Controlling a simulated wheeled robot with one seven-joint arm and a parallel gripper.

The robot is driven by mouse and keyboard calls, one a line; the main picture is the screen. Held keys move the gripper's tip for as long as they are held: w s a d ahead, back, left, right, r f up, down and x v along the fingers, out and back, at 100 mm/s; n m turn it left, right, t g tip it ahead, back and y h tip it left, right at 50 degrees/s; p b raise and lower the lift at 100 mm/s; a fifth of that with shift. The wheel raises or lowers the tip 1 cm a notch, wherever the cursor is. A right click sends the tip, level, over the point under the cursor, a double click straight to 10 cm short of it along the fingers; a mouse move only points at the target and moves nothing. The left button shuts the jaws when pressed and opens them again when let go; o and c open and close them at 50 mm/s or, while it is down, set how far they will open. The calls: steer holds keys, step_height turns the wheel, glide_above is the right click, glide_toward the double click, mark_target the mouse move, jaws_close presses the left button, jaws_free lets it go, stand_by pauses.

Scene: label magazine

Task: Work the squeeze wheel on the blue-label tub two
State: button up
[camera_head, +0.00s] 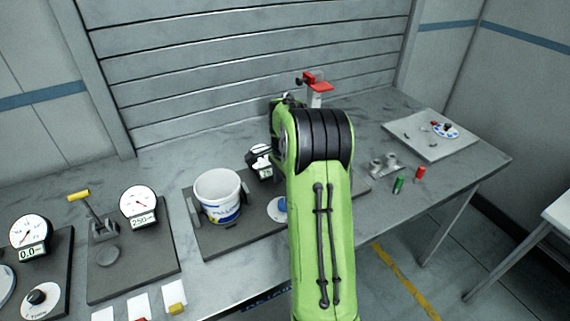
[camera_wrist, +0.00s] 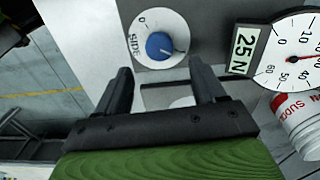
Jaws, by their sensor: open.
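A blue knob (camera_wrist: 162,45) sits on a white round dial (camera_wrist: 148,22) marked "SIDE" and "0" in the wrist view. Part of it also shows beside my arm in the head view (camera_head: 282,204). My gripper (camera_wrist: 162,80) is open and empty; its fingertips are just below the dial in the wrist picture, the knob lying between their lines. In the head view my arm hides the gripper. A white tub (camera_head: 219,195) with a blue label stands upright between side plates on a dark base. A gauge (camera_wrist: 292,55) reads 25 N; it also shows partly behind my arm (camera_head: 261,161).
A white container with red lettering (camera_wrist: 298,125) shows at the right of the wrist view. Left of the tub are a yellow-handled lever (camera_head: 80,197) and a gauge reading 250 (camera_head: 140,204). Green (camera_head: 398,184) and red (camera_head: 420,173) cylinders stand right of my arm.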

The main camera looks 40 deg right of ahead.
mark_target(284, 202)
step_height(284, 202, up, 9)
steer(key=p, duration=0.1)
steer(key=shift+f, duration=0.15)
steer(key=s+a+r+n+t+h, duration=0.1)
steer(key=s+a+r+n, duration=0.3)
steer(key=a, duration=0.4)
steer(key=s+a+r+n+t, duration=0.1)
steer(key=s+a+r+n, duration=0.1)
steer(key=a+r+n, duration=0.4)
steer(key=s+a+f+n+t+y, duration=0.1)
steer(key=s+a+f+n+t, duration=0.2)
steer(key=s+a+n, duration=0.7)
steer(key=s+a, duration=0.2)
steer(key=s, duration=0.2)
steer(key=shift+a+f+n+t, duration=0.25)
steer(key=shift+f+n+t, duration=0.05)
steer(key=shift+f, duration=0.05)
